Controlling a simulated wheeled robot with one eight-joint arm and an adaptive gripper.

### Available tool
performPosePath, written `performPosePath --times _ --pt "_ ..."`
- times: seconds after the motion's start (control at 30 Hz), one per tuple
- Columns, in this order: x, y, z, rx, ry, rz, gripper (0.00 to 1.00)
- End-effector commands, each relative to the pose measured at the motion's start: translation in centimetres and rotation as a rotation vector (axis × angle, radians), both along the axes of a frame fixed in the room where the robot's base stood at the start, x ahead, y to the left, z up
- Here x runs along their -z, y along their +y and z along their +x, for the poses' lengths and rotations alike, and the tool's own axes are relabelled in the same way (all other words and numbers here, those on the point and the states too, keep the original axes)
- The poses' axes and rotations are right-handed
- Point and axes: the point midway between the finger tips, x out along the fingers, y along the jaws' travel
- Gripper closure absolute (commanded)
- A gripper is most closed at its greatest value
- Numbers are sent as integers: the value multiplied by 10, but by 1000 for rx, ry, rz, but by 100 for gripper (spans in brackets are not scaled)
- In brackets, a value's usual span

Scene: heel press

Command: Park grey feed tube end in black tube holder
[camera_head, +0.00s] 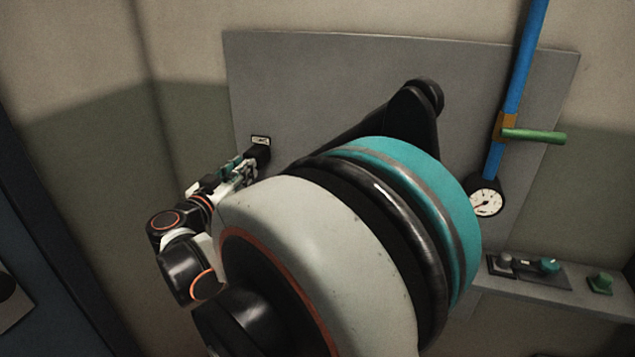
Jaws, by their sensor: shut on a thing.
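My gripper (246,168) is at the left of the grey wall panel, small in the picture, with its fingers pointing up and right. It is shut on the grey feed tube end, which is too small and too covered by the fingers to make out clearly. The black tube holder (261,152) is a small dark block on the panel, under a small white label. My fingertips are right beside the holder in the picture. I cannot tell whether the tube end touches the holder or is inside it. The rest of the tube cannot be made out.
My large arm links fill the middle and hide much of the grey panel (320,75). At right are a blue pipe (522,65) with a green lever (534,136), a gauge (487,203), and a ledge (560,292) with knobs. Bare wall lies left of the gripper.

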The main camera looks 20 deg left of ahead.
Motion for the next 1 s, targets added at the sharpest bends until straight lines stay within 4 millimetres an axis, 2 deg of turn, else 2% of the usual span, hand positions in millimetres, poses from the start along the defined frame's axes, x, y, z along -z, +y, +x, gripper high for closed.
performPosePath --times 0.6,0.63,0.7,1.0 --pt "0 -1 11 0 0 0 100" --pt "0 -1 11 0 0 0 70" --pt "0 -1 11 0 0 0 54" --pt "0 -1 11 0 0 0 53"
